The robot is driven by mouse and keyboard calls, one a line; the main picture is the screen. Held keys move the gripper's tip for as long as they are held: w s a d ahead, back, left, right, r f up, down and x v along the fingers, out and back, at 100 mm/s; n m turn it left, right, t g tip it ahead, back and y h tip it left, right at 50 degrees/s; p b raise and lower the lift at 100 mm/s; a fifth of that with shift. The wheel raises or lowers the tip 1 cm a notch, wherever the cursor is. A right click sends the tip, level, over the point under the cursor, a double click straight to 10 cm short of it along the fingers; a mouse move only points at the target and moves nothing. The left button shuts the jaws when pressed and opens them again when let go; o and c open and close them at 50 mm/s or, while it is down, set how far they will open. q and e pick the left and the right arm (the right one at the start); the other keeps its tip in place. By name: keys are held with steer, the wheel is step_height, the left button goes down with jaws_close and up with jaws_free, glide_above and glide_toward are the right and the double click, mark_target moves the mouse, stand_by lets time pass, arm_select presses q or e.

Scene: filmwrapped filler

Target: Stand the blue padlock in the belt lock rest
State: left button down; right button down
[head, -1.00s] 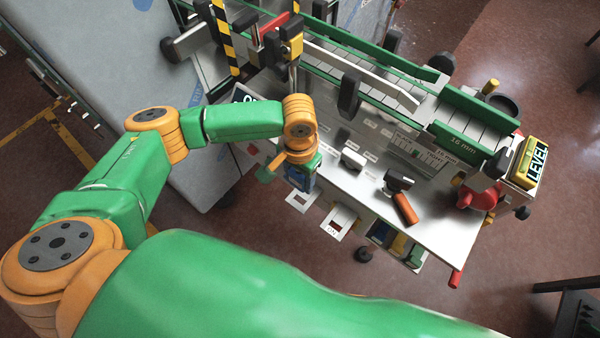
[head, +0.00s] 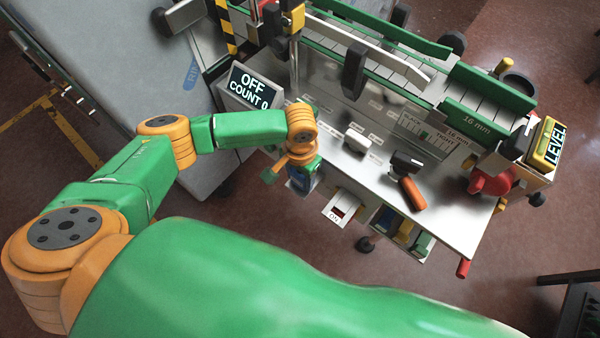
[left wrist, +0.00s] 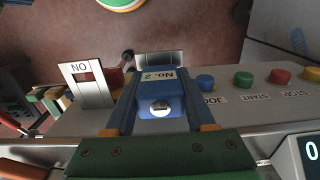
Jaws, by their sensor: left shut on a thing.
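The blue padlock (left wrist: 160,98), with a "No. 2" label and a keyhole, sits between the two fingers of my left gripper (left wrist: 160,84) in the left wrist view. The gripper is shut on it. In the head view my left gripper (head: 301,178) is low at the front edge of the machine's panel, and the padlock is mostly hidden there. A pale plate (left wrist: 160,61) shows just beyond the padlock in the left wrist view; I cannot tell whether it is the belt lock rest or whether they touch. My right gripper is not in view.
A slotted white plate marked "ON" (head: 341,208) is beside the gripper. Coloured buttons (left wrist: 243,78) line the panel. An orange-handled tool (head: 411,193) and a white block (head: 356,140) lie on the top. An "OFF COUNT 0" display (head: 250,88) stands left.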

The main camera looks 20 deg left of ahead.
arm_select(q)
steer(key=shift+f, duration=0.4)
steer(key=shift+s+f, duration=0.1)
steer(key=shift+f, duration=0.2)
stand_by(0.6)
steer(key=shift+c, duration=0.8)
jaws_free()
